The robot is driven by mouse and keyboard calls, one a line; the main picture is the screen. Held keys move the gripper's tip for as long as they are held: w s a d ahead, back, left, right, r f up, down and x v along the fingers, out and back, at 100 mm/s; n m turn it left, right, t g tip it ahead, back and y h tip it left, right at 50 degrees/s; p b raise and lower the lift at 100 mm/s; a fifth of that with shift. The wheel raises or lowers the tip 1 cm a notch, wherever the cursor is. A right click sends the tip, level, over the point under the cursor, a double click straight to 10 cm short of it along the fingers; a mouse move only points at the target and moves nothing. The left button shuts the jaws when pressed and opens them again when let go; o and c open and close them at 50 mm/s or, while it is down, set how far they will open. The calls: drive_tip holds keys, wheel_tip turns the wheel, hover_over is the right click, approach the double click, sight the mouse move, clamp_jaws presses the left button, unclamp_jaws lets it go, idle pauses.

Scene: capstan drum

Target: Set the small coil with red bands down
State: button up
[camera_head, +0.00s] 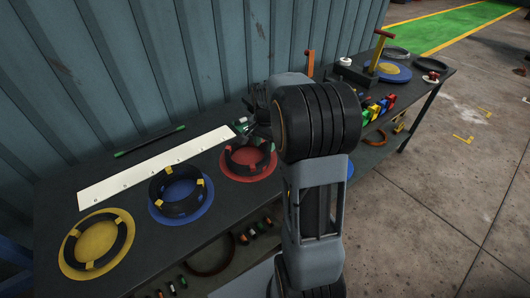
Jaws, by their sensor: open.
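The small black coil with red bands (234,163) lies on the round red mat (270,171) on the dark bench. My gripper (250,125) is at the coil's far side, close to its upper rim. It is open. My wrist and forearm hide the area just right of the coil. I cannot tell whether the fingers touch the coil.
Colored clamps (375,107) and a post (378,50) stand right.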

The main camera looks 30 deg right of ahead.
drive_tip(key=s+a+r+n+t, duration=0.2)
drive_tip(key=s+a+r+n, duration=0.35)
drive_tip(key=a+r, duration=0.25)
drive_tip(key=s+a+f+n+t, duration=0.1)
drive_tip(key=s+a+n, duration=0.5)
drive_tip(key=s, duration=0.4)
drive_tip(key=shift+a+f+n+t, duration=0.25)
drive_tip(key=shift+f+n+t, duration=0.15)
drive_tip(key=shift+n, duration=0.05)
